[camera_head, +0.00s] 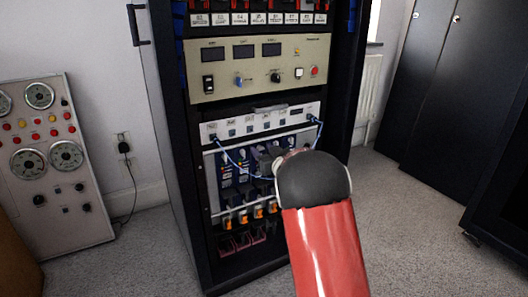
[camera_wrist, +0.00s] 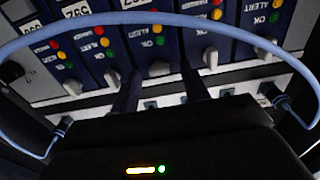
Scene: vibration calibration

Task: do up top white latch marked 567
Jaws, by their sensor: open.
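Blue modules (camera_head: 228,170) stand in a row in the rack, partly hidden by my red arm and wrist. In the wrist view, several white latches line the modules' edge beside the port strip. One white latch (camera_wrist: 160,69) lies between the fingertips of my open gripper (camera_wrist: 160,82), with a gap on both sides. A white label (camera_wrist: 135,4) on that latch's module is cut off by the frame edge, so I cannot confirm 567. Neighbouring latches show to the left (camera_wrist: 112,78) and right (camera_wrist: 210,58). In the head view the fingers are mostly hidden.
A blue cable (camera_wrist: 150,18) arches across the wrist view, in front of the modules, from plug to plug (camera_wrist: 285,103). The port panel (camera_head: 262,125) is above the modules. Orange latches (camera_head: 243,217) line their lower end. A dial panel (camera_head: 50,160) leans at left.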

